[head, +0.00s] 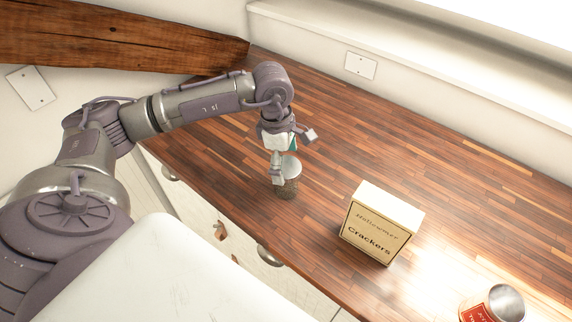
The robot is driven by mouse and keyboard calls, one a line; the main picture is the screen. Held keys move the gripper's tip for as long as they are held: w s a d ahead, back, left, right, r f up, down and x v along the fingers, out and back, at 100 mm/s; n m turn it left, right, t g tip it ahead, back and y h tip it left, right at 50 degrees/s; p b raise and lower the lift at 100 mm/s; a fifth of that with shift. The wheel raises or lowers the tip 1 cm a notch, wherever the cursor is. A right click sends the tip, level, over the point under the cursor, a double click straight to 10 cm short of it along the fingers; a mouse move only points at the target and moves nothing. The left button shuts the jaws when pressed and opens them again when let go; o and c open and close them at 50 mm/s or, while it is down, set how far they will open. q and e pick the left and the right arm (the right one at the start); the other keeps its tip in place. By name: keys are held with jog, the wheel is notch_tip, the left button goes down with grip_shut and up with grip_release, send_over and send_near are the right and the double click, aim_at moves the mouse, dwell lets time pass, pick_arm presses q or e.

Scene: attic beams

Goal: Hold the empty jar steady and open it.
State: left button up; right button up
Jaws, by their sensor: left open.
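A small glass jar (289,188) with a silvery lid (291,166) stands upright on the wooden counter, near its front edge. The counter's colour shows through its glass, and I cannot make out any contents. My left gripper (295,155) is open above the jar. One finger hangs down in front of the jar's left side and hides part of it; the other is spread out to the upper right, clear of the lid. I cannot tell whether the near finger touches the jar. My right gripper is not in view.
A cream crackers box (376,232) stands on the counter (440,165) right of the jar. A red-labelled container with a silvery top (506,302) stands at the lower right. A wooden beam (120,40) and the wall bound the back. The counter behind the box is clear.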

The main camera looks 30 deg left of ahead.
pick_arm(q)
jog(key=c, duration=0.7)
jog(key=shift+o, duration=0.2)
